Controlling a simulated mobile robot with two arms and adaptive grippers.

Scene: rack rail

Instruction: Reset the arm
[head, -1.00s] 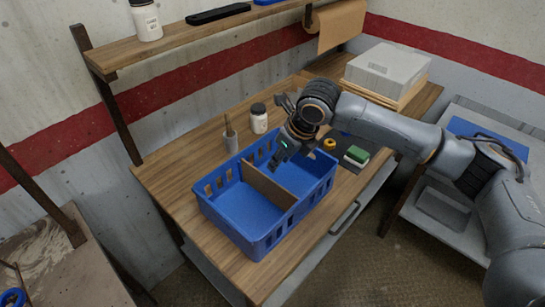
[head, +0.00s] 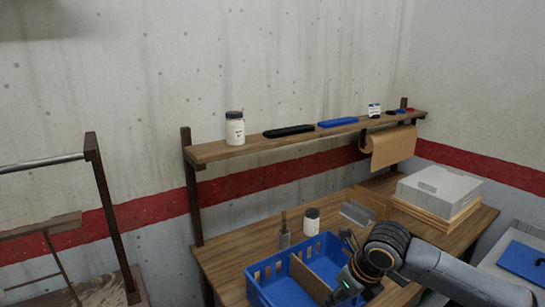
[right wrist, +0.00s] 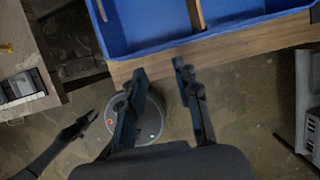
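My right arm comes in from the right in the head view, with its gripper (head: 344,292) by the right side of the blue crate (head: 268,277). The lower part of that gripper is cut off by the frame's bottom edge. In the right wrist view the right gripper (right wrist: 160,70) has its two fingers apart with nothing between them. It appears in front of the wooden table edge, with the crate (right wrist: 150,48) beyond. A dark, claw-like shape at the left of the wrist view may be my left gripper (right wrist: 86,126); its opening is unclear.
A brown divider (head: 312,280) stands in the crate. A shelf (head: 215,152) above holds a bottle (head: 235,132) and trays. A grey box (head: 437,188) sits at the right.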

